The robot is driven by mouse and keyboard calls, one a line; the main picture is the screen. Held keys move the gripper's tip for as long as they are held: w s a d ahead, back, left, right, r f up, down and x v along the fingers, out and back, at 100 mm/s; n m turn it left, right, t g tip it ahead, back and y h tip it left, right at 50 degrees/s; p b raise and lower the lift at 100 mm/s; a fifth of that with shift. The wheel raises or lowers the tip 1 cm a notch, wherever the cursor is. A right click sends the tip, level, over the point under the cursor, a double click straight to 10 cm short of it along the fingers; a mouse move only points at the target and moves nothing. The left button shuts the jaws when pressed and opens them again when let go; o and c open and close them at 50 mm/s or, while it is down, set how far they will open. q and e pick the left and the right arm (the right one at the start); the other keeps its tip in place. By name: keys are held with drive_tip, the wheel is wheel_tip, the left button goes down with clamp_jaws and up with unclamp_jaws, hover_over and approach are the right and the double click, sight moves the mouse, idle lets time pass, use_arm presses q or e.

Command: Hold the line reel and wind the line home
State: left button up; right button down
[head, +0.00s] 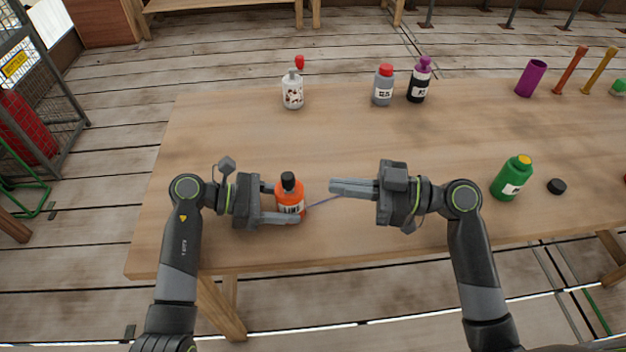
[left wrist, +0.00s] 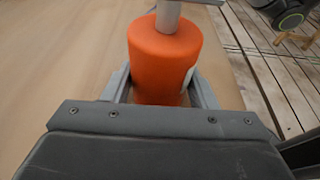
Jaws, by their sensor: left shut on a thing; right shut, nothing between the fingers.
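An orange bottle-like body (head: 289,194) with a black top and a white barcode label stands at the left front of the table. No other reel shows clearly. My left gripper (head: 284,205) is shut around its sides. In the left wrist view the orange body (left wrist: 164,62) sits between both fingers, with a grey post (left wrist: 168,15) on top. A thin purplish line (head: 321,202) runs from beside the orange body toward my right gripper (head: 333,187). My right gripper is shut and points left, its tips apart from the orange body. Whether the line touches those tips is unclear.
A white bottle (head: 292,92), a grey bottle (head: 383,87) and a black bottle (head: 419,82) stand at the back of the wooden table (head: 230,130). A green bottle (head: 512,178) and black cap (head: 556,186) are at right. The table's middle is clear.

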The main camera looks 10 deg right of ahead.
sight(293, 183)
drive_tip(key=shift+x, duration=2.9)
drive_tip(key=shift+s+a+m+t+h, duration=0.2)
drive_tip(key=shift+m+t, duration=0.15)
drive_tip(key=shift+t, duration=0.2)
drive_tip(key=shift+s+a+m+t+h, duration=0.1)
drive_tip(key=shift+s+m+t+h, duration=0.1)
drive_tip(key=shift+m+t, duration=0.25)
drive_tip(key=shift+a, duration=0.1)
drive_tip(key=shift+s+a, duration=0.25)
drive_tip(key=shift+a, duration=0.25)
drive_tip(key=shift+s+a, duration=0.3)
drive_tip(key=shift+a, duration=0.4)
